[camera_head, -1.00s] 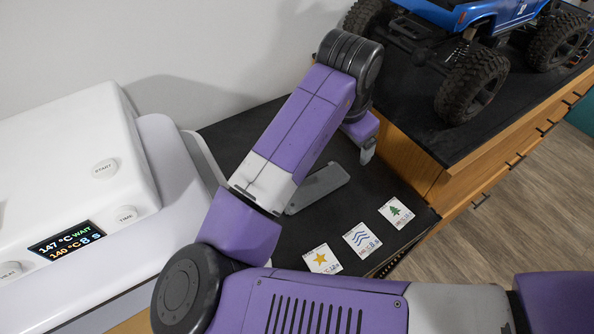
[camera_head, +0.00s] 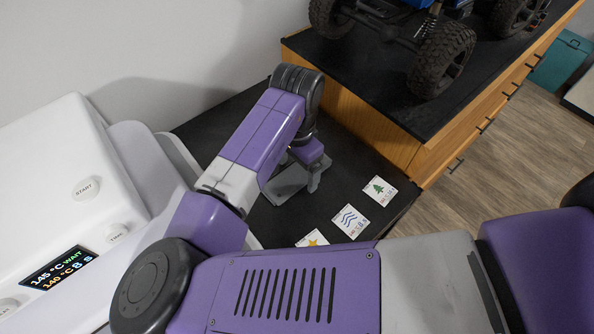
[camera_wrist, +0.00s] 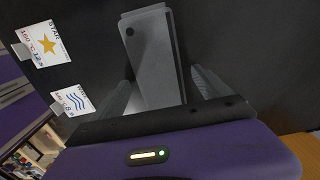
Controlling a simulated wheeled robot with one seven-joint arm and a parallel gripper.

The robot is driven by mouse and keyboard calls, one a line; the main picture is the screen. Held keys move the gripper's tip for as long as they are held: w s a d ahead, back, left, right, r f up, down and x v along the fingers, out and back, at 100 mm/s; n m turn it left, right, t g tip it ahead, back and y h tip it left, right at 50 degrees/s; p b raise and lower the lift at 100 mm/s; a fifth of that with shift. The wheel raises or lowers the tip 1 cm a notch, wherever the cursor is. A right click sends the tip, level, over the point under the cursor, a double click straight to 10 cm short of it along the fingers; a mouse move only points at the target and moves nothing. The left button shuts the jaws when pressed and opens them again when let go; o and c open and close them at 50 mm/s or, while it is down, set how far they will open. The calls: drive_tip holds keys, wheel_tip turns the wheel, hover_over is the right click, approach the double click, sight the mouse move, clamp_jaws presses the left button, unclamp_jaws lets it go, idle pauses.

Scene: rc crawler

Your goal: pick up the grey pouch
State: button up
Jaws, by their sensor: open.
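The grey pouch (camera_head: 287,184) lies on the black counter, a long flat shape partly hidden behind my arm in the head view. In the wrist view the pouch (camera_wrist: 153,62) is pale grey with a dark round hole near one corner. My gripper (camera_wrist: 160,80) is open, with one finger on each side of the pouch's near part. I cannot tell whether the fingers touch it. In the head view my gripper (camera_head: 314,176) is low over the counter, at the pouch's right side.
Cards with a star (camera_head: 312,239), waves (camera_head: 350,221) and a tree (camera_head: 379,190) lie along the counter's front edge. A white machine (camera_head: 60,180) with a lit display stands at left. A raised wooden cabinet (camera_head: 375,130) bearing a blue crawler (camera_head: 440,60) rises behind at right.

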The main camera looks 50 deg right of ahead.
drive_tip(key=c, duration=1.5)
drive_tip(key=shift+o, duration=0.2)
